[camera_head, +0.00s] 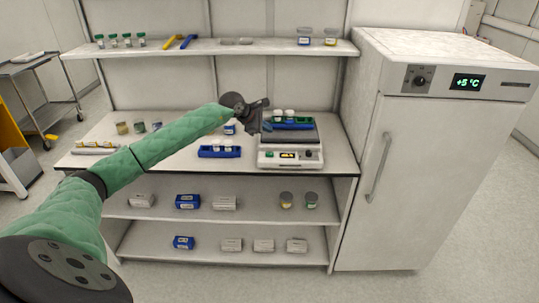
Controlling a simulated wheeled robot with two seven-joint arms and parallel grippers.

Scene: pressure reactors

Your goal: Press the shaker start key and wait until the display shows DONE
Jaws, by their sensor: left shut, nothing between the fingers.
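The shaker (290,164) stands on the right part of the bench, with a white front panel. Its small display (288,155) is lit amber, but the text is too small to read. A green key (268,155) shows on the panel left of the display, and a dark knob sits at its right. A rack with white-capped vessels (291,123) stands on the shaker's platform. My left gripper (266,127) is shut and empty, above and behind the shaker's front-left part, apart from the panel in the picture. My right gripper is not in view.
Small jars stand farther left on the bench. A shelf (215,48) runs above, with bottles. A white fridge (430,150) reading +5°C stands close at the right. Lower shelves hold boxes.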

